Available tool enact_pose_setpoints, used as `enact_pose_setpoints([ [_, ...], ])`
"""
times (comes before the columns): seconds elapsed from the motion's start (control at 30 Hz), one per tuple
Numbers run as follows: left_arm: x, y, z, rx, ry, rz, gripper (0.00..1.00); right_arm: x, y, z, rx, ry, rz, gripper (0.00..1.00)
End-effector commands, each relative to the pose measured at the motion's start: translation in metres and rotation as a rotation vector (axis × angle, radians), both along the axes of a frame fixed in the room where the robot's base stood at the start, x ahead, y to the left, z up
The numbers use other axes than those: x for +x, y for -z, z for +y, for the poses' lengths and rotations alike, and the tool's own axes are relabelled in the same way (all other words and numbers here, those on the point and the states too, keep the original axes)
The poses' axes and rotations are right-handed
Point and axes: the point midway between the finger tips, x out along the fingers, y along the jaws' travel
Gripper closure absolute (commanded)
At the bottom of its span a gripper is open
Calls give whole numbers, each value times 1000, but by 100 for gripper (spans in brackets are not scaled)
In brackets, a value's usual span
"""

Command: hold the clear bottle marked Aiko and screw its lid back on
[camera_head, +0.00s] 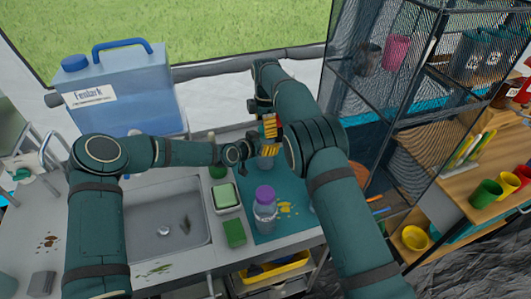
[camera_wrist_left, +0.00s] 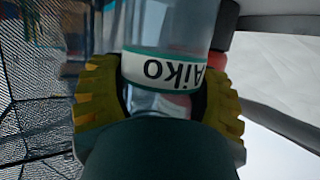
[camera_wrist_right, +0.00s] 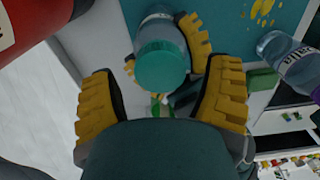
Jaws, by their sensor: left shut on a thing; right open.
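The clear bottle marked Aiko shows in the left wrist view (camera_wrist_left: 165,102), its label upside down, between the yellow fingers of my left gripper (camera_wrist_left: 160,105). In the right wrist view a teal lid (camera_wrist_right: 161,66) sits at the top of this bottle (camera_wrist_right: 158,25); whether it is screwed tight cannot be told. My right gripper (camera_wrist_right: 163,105) is open, its fingers apart on either side below the lid in the picture, not closed on it. In the head view my left gripper (camera_head: 262,152) is just below my right gripper (camera_head: 270,126); the bottle is mostly hidden there.
Another clear bottle with a purple lid (camera_head: 265,208) stands on the teal mat (camera_head: 292,222), near yellow pieces (camera_head: 287,208). A sink (camera_head: 165,215), a green-and-white box (camera_head: 226,197) and a green sponge (camera_head: 234,232) are to its left. A blue water container (camera_head: 125,95) stands behind. A mesh shelf (camera_head: 360,100) is at right.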

Motion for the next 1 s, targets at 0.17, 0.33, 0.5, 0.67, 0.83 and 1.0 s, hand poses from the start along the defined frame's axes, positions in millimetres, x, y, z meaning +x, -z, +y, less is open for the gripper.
enact_pose_setpoints([
  [0.17, 0, 0, 0, 0, 0, 0, 100, 0, 11, 0, 0, 0, 0, 22],
  [0.33, 0, 0, 0, 0, 0, 0, 100, 0, 12, 0, 0, 0, 0, 22],
  [0.5, 0, 0, 0, 0, 0, 0, 100, 0, 12, 0, 0, 0, 0, 32],
  [0.67, 0, 0, 0, 0, 0, 0, 100, 0, 12, 0, 0, 0, 0, 88],
  [0.83, 0, 0, 0, 0, 0, 0, 100, 0, 12, 0, 0, 0, 0, 96],
  [1.0, 0, 0, 0, 0, 0, 0, 100, 0, 12, 0, 0, 101, 1, 96],
])
